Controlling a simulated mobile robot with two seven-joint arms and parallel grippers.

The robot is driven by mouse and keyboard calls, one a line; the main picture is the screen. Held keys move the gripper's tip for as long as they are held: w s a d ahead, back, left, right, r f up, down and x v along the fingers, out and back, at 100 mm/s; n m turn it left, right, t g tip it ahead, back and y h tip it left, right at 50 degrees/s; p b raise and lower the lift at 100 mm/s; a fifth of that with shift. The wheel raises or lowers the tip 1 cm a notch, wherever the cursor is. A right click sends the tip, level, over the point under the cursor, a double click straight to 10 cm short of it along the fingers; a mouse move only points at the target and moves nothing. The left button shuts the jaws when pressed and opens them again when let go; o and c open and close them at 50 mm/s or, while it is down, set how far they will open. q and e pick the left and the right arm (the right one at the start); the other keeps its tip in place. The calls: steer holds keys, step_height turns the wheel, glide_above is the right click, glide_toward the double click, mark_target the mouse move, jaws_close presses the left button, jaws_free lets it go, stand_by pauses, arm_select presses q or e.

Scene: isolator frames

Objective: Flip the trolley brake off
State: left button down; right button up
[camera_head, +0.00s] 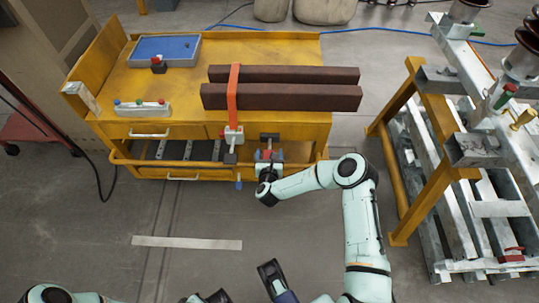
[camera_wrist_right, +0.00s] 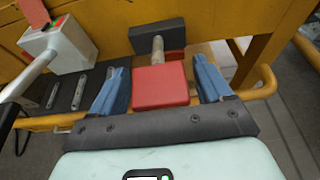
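The yellow trolley (camera_head: 180,88) stands ahead. At its front right is a red brake handle (camera_wrist_right: 160,86) on a metal stem from a dark block (camera_wrist_right: 156,36). My right gripper (camera_wrist_right: 160,84) has its two blue fingers on either side of the red handle, open, with narrow gaps showing on both sides. In the head view the right gripper (camera_head: 268,160) reaches the trolley's front edge and hides most of the handle. Part of what looks like my left gripper (camera_head: 272,280) shows at the bottom edge, away from the trolley; its opening is unclear.
A grey box (camera_head: 233,135) with a red strap (camera_head: 233,85) hangs left of the handle. Brown beams (camera_head: 285,97) lie on the trolley top. A yellow rail (camera_wrist_right: 266,84) runs right of the fingers. A metal rack (camera_head: 440,150) stands at right. Floor in front is clear.

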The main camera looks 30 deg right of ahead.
arm_select(q)
steer(key=s+d+r+g+p, duration=0.1)
steer(key=s+d+r+p, duration=0.1)
steer(key=s+r+p, duration=0.1)
steer(key=shift+s+r+g+h, duration=0.3)
steer(key=shift+s, duration=0.45)
arm_select(e)
steer(key=v, duration=1.3)
steer(key=shift+s, duration=0.2)
steer(key=shift+r, duration=0.1)
